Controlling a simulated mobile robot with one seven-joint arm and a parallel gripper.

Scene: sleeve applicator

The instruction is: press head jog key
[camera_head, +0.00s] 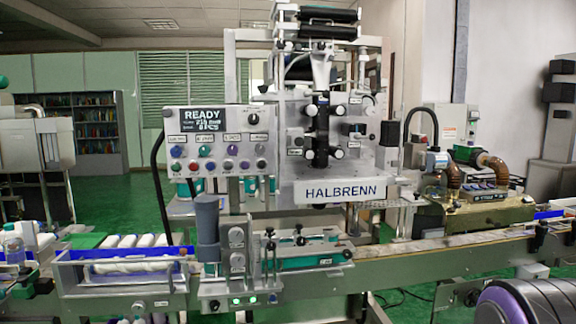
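The control panel (168,120) of the labelling machine faces me left of centre. Its dark display (208,119) reads READY, with smaller lines I cannot read for sure. A black knob (254,118) sits right of the display. The labels are too small to read, so I cannot tell which key is the head jog key. My gripper is not in view, and nothing covers the panel.
The machine head with black rollers (323,130) and a HALBRENN sign (340,191) stands right of the panel. A conveyor (420,250) runs across in front. A grey upright cylinder (208,225) stands below the panel. White rolls (130,241) lie in a tray at left.

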